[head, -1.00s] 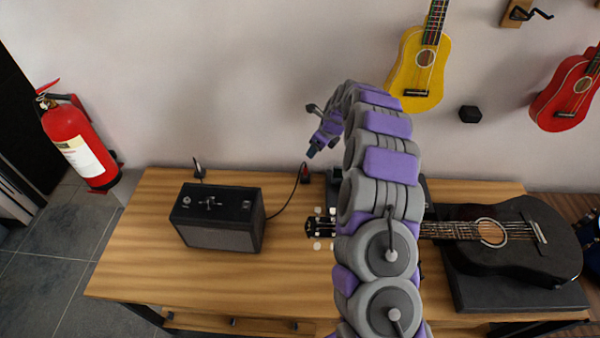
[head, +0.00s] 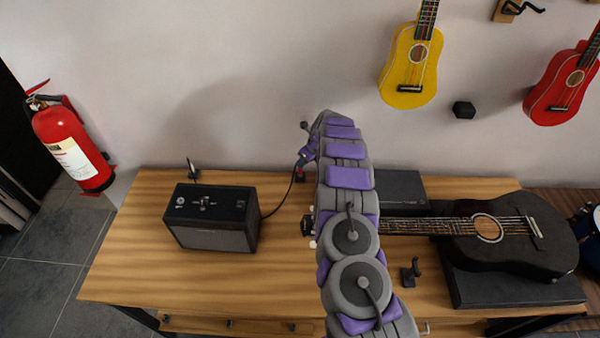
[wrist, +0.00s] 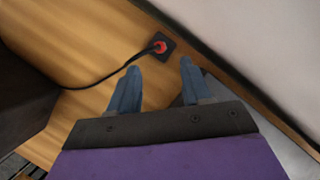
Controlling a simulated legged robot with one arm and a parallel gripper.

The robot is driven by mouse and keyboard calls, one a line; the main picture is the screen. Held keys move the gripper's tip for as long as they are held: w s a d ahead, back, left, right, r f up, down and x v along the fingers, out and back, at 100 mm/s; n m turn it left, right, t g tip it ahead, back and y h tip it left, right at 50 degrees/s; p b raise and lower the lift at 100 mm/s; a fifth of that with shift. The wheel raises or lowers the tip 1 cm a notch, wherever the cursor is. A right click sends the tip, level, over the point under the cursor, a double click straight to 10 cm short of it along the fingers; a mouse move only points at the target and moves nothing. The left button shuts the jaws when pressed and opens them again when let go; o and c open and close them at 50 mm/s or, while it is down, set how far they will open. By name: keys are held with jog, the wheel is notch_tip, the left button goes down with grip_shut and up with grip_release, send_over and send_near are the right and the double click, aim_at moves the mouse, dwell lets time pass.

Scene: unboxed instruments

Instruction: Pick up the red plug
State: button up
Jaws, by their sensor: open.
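The red plug (wrist: 160,47) sits in a small black square socket (wrist: 168,40) at the back of the wooden table, with a black cable running from it. In the head view the plug (head: 299,173) shows only as a small spot by the wall, largely covered by my gripper. My gripper (wrist: 159,65) is open and empty, its two blue fingers pointing toward the plug. The plug appears beyond the fingertips, roughly in line with the gap between them, apart from both. In the head view my gripper (head: 301,163) is just above the plug.
A black amplifier (head: 212,218) stands left of the plug, joined to the cable. A black guitar (head: 510,240) lies on the right, its neck partly behind my arm. The wall rises close behind the plug. The table's front left is clear.

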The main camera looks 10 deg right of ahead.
jog(key=shift+b+x, duration=0.6)
jog(key=shift+x, duration=2.8)
jog(key=shift+w+a+f, duration=0.2)
jog(key=shift+f, duration=0.3)
grip_shut()
